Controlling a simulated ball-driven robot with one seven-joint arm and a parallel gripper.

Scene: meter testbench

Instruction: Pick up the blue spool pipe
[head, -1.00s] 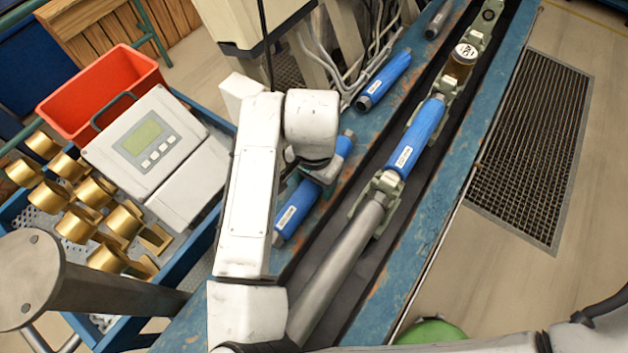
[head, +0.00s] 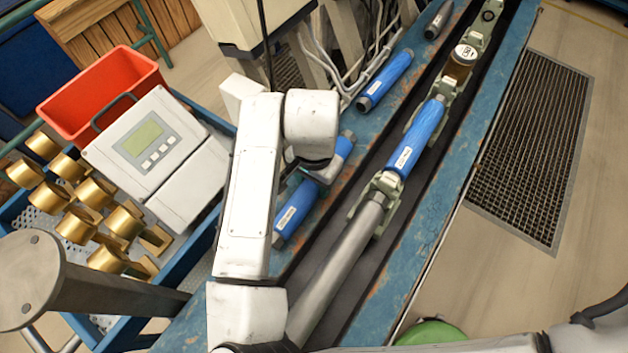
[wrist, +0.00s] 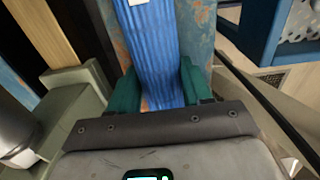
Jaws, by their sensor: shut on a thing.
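A blue spool pipe (head: 295,211) with a white label lies on the left ledge of the bench, running diagonally. My gripper (head: 325,170) is at its middle, partly hidden behind my white arm. In the wrist view the green fingers of my gripper (wrist: 160,88) press on both sides of the ribbed blue pipe (wrist: 150,45). A second blue pipe (head: 418,138) sits in the meter line in the channel. A third blue pipe (head: 384,80) lies farther back on the same ledge. I cannot tell whether the held pipe is clear of the ledge.
The line also holds a grey pipe (head: 340,262), clamps and a brass meter (head: 461,61). A small grey pipe (head: 438,19) lies at the back. On the left, a blue cart carries brass parts (head: 97,190), a display box (head: 150,148) and a red bin (head: 102,92).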

